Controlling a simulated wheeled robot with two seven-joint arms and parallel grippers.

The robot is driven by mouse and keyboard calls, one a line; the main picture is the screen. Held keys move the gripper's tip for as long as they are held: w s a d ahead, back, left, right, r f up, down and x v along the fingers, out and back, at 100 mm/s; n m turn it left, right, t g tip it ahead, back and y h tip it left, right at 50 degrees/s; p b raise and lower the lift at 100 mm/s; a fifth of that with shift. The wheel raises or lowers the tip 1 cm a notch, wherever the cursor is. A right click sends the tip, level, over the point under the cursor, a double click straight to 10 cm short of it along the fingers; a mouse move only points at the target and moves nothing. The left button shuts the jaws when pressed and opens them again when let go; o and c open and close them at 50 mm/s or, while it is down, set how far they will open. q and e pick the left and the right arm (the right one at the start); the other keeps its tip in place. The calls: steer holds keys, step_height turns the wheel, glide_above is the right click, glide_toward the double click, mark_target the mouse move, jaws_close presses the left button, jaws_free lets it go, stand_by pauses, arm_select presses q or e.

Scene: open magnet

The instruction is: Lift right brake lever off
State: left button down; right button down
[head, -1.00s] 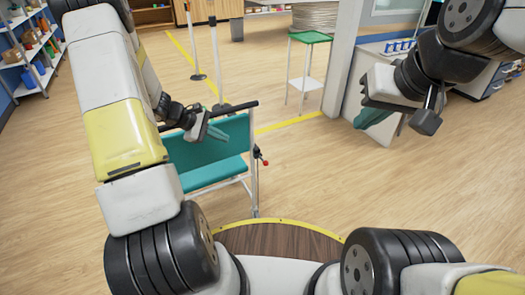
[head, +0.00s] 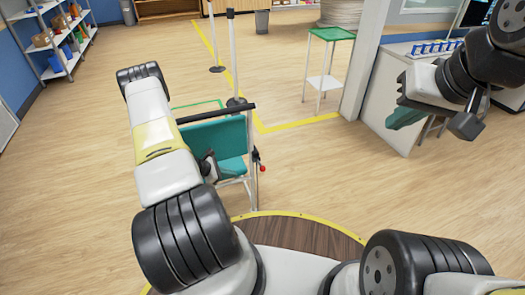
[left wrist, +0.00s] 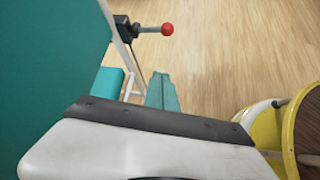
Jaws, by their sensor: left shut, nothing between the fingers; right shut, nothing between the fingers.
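The teal wheeled chair (head: 226,139) stands left of centre in the head view, and its teal panel (left wrist: 45,55) fills the left wrist view's upper left. The brake lever with a red knob (head: 262,168) sticks out from the chair's right side. In the left wrist view, the red knob (left wrist: 167,29) is on a short dark rod from a black block on the white frame. My left gripper (left wrist: 162,92) is shut and empty, below the knob in that view and apart from it. In the head view my arm mostly hides it. My right gripper (head: 407,117) is shut and empty, far right of the chair.
A green-topped stand (head: 327,34) and a white counter (head: 388,100) are behind at right. Posts (head: 232,60) stand behind the chair. Shelves (head: 60,40) are at far left. The floor between chair and counter is clear. My round base platform has a yellow rim.

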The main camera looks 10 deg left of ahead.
mark_target(261, 165)
arm_select(q)
steer(key=w+d+f, duration=0.3)
steer(key=w+d, duration=0.3)
steer(key=d, duration=0.2)
steer(key=shift+w+d+f, duration=0.2)
steer(key=shift+w+f, duration=0.15)
steer(key=shift+f, duration=0.05)
steer(key=shift+w+a+r, duration=0.1)
steer(key=shift+w+r, duration=0.05)
steer(key=shift+r, duration=0.4)
steer(key=shift+w+a+r, duration=0.1)
steer(key=shift+r, duration=0.5)
